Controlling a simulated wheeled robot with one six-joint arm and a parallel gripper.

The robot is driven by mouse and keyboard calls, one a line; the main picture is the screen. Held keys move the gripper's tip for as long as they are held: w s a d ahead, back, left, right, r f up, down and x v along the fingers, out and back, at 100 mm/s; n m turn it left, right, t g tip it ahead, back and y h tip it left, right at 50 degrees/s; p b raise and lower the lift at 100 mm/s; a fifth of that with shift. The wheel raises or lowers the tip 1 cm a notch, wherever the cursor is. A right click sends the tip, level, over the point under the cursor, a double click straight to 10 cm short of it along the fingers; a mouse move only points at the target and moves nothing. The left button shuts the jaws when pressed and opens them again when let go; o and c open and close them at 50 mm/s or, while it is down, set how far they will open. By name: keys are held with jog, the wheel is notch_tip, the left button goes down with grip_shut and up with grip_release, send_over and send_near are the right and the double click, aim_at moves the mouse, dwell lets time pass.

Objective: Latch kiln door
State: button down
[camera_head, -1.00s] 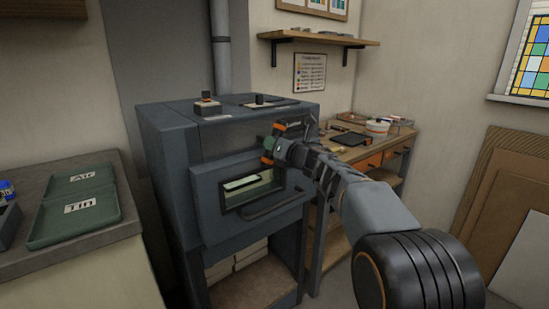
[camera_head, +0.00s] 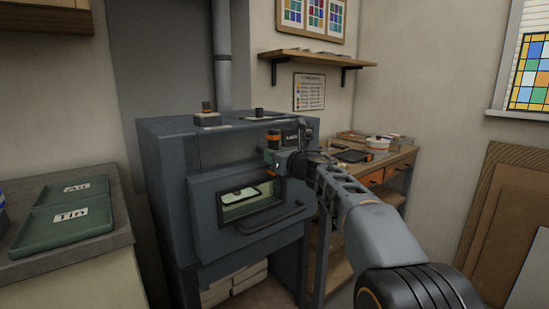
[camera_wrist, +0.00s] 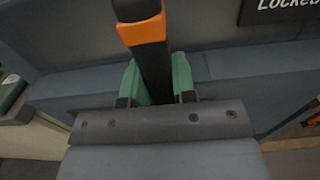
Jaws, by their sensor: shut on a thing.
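The kiln (camera_head: 165,160) is a blue-grey box. Its door (camera_head: 208,205) is on the front, with a small window and a bar handle (camera_head: 268,222), and looks shut against the body. The latch lever (camera_head: 273,139), black with an orange band, stands at the door's upper right; in the wrist view the lever (camera_wrist: 152,70) stands nearly upright. My gripper (camera_head: 284,161) is shut on the lever, its green fingers (camera_wrist: 154,82) on either side of it. A dark plate ending in "LOCKED" (camera_wrist: 285,6) is right of the lever. The lever's lower end is hidden behind my gripper.
A counter with green trays (camera_head: 75,205) stands at the left. A wooden bench (camera_head: 385,160) with drawers and small items stands right of the kiln. A wall shelf (camera_head: 315,57) hangs above. Boards (camera_head: 500,215) lean at the right. White blocks (camera_head: 235,285) lie under the kiln.

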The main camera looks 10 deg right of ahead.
dwell(0.3)
jog(key=c, duration=0.9)
grip_release()
jog(key=b+v, duration=0.1)
jog(key=v, duration=1.2)
jog(key=shift+s+d, duration=0.25)
jog(key=shift+s, duration=0.05)
